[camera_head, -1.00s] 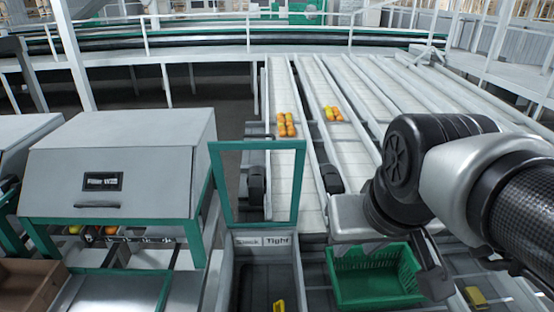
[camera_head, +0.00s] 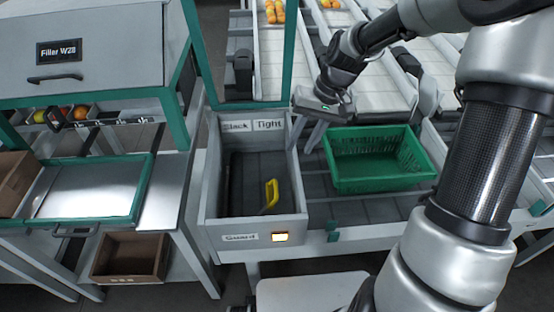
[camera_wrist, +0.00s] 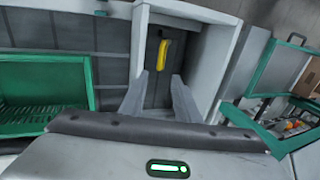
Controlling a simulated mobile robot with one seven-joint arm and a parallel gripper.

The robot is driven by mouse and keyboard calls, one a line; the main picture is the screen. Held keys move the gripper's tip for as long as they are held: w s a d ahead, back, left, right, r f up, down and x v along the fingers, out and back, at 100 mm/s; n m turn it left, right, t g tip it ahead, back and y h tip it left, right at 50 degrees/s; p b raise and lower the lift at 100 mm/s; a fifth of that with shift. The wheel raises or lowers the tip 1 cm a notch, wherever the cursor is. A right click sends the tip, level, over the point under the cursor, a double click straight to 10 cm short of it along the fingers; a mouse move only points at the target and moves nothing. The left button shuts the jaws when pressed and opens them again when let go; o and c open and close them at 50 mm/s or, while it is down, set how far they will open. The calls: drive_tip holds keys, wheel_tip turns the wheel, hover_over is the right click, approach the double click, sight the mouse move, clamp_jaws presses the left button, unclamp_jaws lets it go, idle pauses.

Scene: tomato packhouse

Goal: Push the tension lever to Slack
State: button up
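The yellow tension lever (camera_head: 271,194) stands inside a grey open-topped box (camera_head: 211,200), on its right side, below the "Tight" label (camera_head: 270,125). The "Slack" label (camera_head: 237,126) is to its left. A green-framed guard (camera_head: 249,105) stands raised at the back of the box. My gripper (camera_head: 307,133) is above the box's back right corner, apart from the lever. In the wrist view, my gripper's two fingers (camera_wrist: 159,82) are spread with nothing between them, and the yellow lever (camera_wrist: 163,52) shows beyond the gap.
A "Guard" label (camera_head: 239,238) and a lit button (camera_head: 280,237) are on the box front. A green crate (camera_head: 378,187) stands right of the box. The filler cabinet (camera_head: 90,55) and a metal tray (camera_head: 85,190) are at left. Orange tomatoes (camera_head: 273,12) lie on the conveyor lanes.

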sight(277, 188)
drive_tip(key=b+x, duration=0.4)
drive_tip(key=x, duration=1.3)
drive_tip(key=shift+w+a+f, duration=0.15)
drive_tip(key=shift+f, duration=0.2)
clamp_jaws()
